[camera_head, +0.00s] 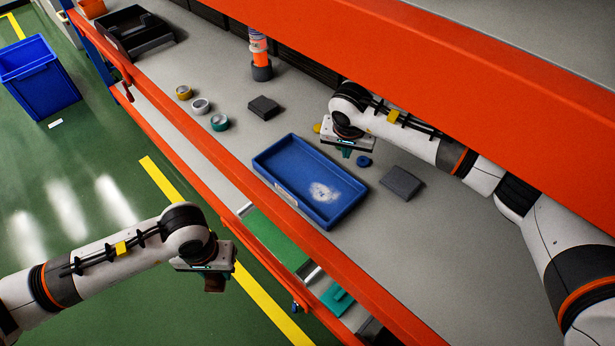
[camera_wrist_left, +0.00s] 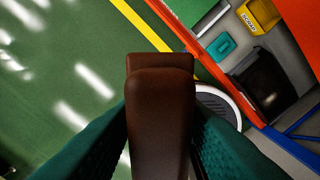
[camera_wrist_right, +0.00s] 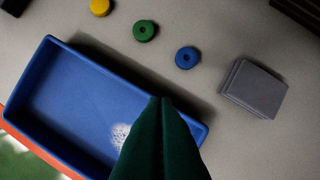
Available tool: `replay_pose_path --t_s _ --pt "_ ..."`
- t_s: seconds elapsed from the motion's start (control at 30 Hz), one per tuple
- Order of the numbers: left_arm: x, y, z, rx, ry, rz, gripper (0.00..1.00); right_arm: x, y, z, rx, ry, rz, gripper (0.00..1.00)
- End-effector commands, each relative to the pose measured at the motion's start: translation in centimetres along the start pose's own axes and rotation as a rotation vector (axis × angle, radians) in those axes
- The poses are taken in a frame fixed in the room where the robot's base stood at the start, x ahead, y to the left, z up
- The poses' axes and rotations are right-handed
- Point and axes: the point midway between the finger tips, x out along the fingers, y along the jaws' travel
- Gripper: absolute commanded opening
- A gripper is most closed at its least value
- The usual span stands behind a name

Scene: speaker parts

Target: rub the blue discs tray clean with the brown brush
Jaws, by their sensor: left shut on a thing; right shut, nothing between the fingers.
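The blue discs tray (camera_head: 270,178) lies on the grey bench top, with a whitish smudge (camera_head: 322,193) on its floor towards the right end. The tray (camera_wrist_right: 62,110) and the smudge (camera_wrist_right: 120,134) also show in the right wrist view. My left gripper (camera_head: 213,278) is shut on the brown brush (camera_wrist_left: 160,110), held out over the green floor in front of the bench. The brush (camera_head: 214,284) is mostly hidden under the gripper in the head view. My right gripper (camera_head: 347,153) is shut and empty, above the bench just behind the tray; its fingertips (camera_wrist_right: 165,100) overlap the tray's edge in the right wrist view.
Blue (camera_wrist_right: 187,57), green (camera_wrist_right: 144,31) and yellow (camera_wrist_right: 100,7) discs lie behind the tray. A grey block (camera_head: 401,183) lies to its right and a dark block (camera_head: 264,107) behind it. Tape rolls (camera_head: 201,106) stand left. An orange rail (camera_head: 300,228) edges the bench front.

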Motion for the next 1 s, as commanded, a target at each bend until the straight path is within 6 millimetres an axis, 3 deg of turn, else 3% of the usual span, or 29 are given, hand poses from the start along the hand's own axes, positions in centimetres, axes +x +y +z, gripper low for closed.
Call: replay_pose_path --t_s 0.23,0.63,1.0 --pt "0.1 0.0 0.0 0.0 0.0 0.0 0.06 -0.9 0.0 0.1 0.0 -0.002 0.001 0.0" --pt "0.7 0.0 0.0 0.0 0.0 0.0 0.06 -6.8 0.0 0.1 0.0 -0.002 0.001 0.0" --pt "0.7 0.0 0.0 0.0 0.0 0.0 0.06 -7.5 0.0 0.0 0.0 0.001 -0.001 0.0"
